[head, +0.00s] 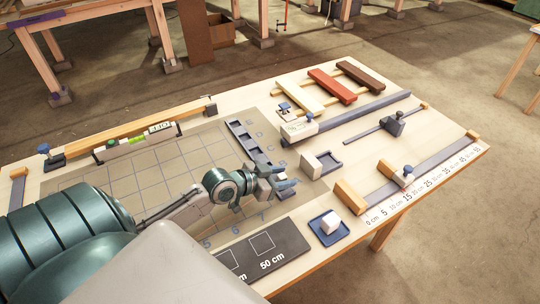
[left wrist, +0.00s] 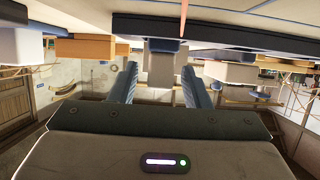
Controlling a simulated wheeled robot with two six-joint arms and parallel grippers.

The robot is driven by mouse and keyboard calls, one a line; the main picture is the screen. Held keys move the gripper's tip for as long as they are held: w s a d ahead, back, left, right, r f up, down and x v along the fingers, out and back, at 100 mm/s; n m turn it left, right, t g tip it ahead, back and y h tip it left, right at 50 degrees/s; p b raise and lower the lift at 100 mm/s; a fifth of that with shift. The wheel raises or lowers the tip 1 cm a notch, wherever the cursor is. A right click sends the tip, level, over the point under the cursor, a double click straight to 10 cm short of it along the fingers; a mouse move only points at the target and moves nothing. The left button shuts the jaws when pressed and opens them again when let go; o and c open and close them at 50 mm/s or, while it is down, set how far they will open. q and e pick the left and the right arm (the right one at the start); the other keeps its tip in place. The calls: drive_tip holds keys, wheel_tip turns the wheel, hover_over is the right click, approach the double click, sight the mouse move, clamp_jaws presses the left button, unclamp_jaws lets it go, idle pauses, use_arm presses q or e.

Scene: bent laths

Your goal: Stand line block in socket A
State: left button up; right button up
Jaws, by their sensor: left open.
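My left gripper (head: 284,178) is open above the table, with its blue fingers pointing right. Its two fingers also show in the left wrist view (left wrist: 157,84), well apart, with a pale block (left wrist: 160,68) beyond the gap between them. I cannot tell which block this is. A grey socket strip (head: 249,146) with letters beside it lies behind the gripper; the letters are too small to read surely. No block is clearly marked as the line block. A pale block (head: 311,168) sits at a grey holder right of the gripper, apart from it. My right gripper is not in view.
A black board (head: 283,250) marked 50 cm lies at the front. A ruler rail (head: 436,164) with wooden end blocks is at right. Coloured laths (head: 331,86) lie at the back. The gridded mat (head: 140,173) is mostly clear.

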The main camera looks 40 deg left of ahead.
sight(279, 177)
use_arm(q)
drive_tip(key=shift+s+a+r, duration=0.15)
drive_tip(key=shift+s+a, duration=0.05)
drive_tip(key=shift+s, duration=0.1)
drive_tip(key=p+v, duration=0.1)
drive_tip(key=v, duration=0.4)
drive_tip(key=shift+r, duration=0.15)
drive_tip(key=p+v, duration=0.4)
drive_tip(key=shift+s+r+p, duration=0.25)
drive_tip(key=shift+r+p, duration=0.05)
drive_tip(key=shift+r, duration=0.05)
drive_tip(key=shift+s+a+p, duration=0.3)
drive_tip(key=shift+s+p, duration=0.4)
drive_tip(key=shift+s, duration=0.05)
